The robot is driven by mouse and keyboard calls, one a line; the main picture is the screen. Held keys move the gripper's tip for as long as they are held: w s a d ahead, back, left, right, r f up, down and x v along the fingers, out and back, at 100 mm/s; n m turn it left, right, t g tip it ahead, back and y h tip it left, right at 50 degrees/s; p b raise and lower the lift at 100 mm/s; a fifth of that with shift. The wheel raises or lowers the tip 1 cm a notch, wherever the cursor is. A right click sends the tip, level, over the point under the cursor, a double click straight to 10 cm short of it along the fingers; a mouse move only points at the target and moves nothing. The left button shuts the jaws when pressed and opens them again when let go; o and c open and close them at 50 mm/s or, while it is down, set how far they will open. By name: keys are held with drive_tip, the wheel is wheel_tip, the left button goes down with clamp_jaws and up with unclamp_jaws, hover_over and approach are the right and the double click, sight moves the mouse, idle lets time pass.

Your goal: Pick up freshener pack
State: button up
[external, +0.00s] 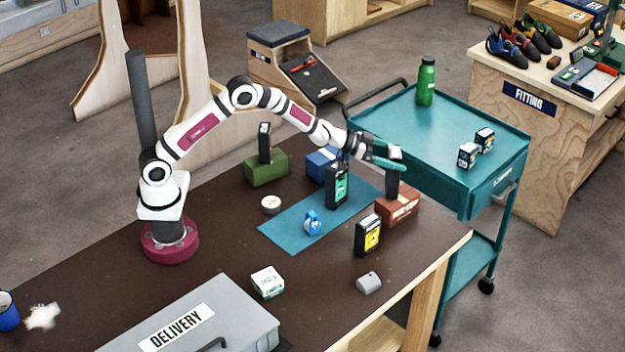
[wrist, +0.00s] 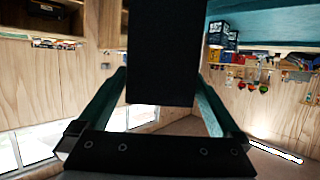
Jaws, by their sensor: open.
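My gripper (external: 399,161) is open, its teal fingers on either side of a dark upright pack (external: 393,181) that stands in a red-brown block (external: 398,207). In the wrist view the back of this dark pack (wrist: 161,55) fills the space between the fingers; I see no clear grip on it. Its label is hidden, so I cannot tell if it is the freshener pack. Similar dark packs stand nearby: one with a green label (external: 337,187) at the teal mat, one with a yellow label (external: 368,236) on the table, one (external: 265,143) in a green block.
The teal mat (external: 285,235) holds a small blue item (external: 312,223). A blue block (external: 322,165) stands behind it. A white tape roll (external: 271,204), a white box (external: 268,282) and a grey piece (external: 369,282) lie on the table. A teal cart (external: 440,135) stands close behind the red-brown block.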

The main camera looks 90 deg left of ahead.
clamp_jaws()
idle(0.4)
drive_tip(key=shift+r, duration=0.15)
